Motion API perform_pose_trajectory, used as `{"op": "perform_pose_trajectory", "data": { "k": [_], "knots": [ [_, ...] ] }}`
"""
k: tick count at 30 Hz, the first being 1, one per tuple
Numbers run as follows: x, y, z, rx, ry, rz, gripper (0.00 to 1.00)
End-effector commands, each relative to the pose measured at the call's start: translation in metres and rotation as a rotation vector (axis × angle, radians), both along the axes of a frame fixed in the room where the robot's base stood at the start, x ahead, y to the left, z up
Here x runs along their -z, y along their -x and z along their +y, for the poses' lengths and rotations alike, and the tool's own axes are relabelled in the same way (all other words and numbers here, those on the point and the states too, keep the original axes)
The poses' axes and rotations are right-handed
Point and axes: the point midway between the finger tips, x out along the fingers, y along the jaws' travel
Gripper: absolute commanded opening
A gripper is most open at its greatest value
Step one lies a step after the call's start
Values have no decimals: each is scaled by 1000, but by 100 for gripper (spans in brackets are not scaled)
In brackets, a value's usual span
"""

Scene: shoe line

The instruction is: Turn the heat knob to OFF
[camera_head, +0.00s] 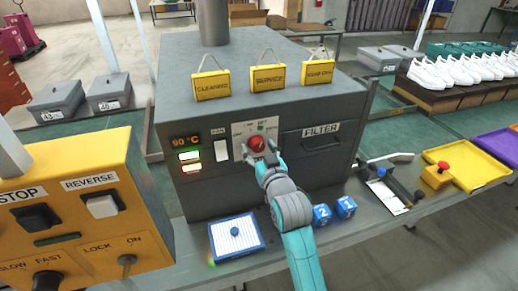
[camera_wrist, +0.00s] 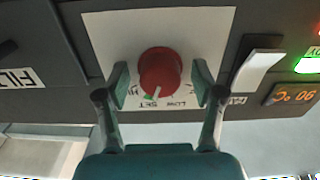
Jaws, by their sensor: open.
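The red heat knob (camera_head: 257,144) sits on a pale plate (camera_head: 240,152) on the front of the grey heater box. In the wrist view the knob (camera_wrist: 160,68) shows upside down, with its white pointer (camera_wrist: 157,92) at the SET label, next to a small green mark. HI and LOW stand on either side of SET. I cannot read an OFF label. My gripper (camera_head: 260,152) is in front of the knob. In the wrist view its open fingers (camera_wrist: 160,80) stand on both sides of the knob, with visible gaps.
A white switch (camera_head: 222,151) and a 90 °C display (camera_head: 186,141) are left of the knob plate. The FILTER drawer (camera_head: 320,145) is to the right. Blue cubes (camera_head: 334,211) and a blue-framed pad (camera_head: 236,238) lie below. A yellow control box (camera_head: 80,215) stands at the left.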

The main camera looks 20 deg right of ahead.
Motion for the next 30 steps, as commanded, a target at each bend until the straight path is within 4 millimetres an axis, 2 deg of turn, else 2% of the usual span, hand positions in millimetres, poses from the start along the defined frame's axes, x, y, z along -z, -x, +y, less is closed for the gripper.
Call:
{"op": "perform_pose_trajectory", "data": {
  "k": [1,8,20,30],
  "knots": [
    [0,0,0,0,0,0,65],
    [0,0,0,0,0,0,8],
    [0,0,0,0,58,-1,8],
    [-1,0,-1,0,307,-1,8]
  ]
}}
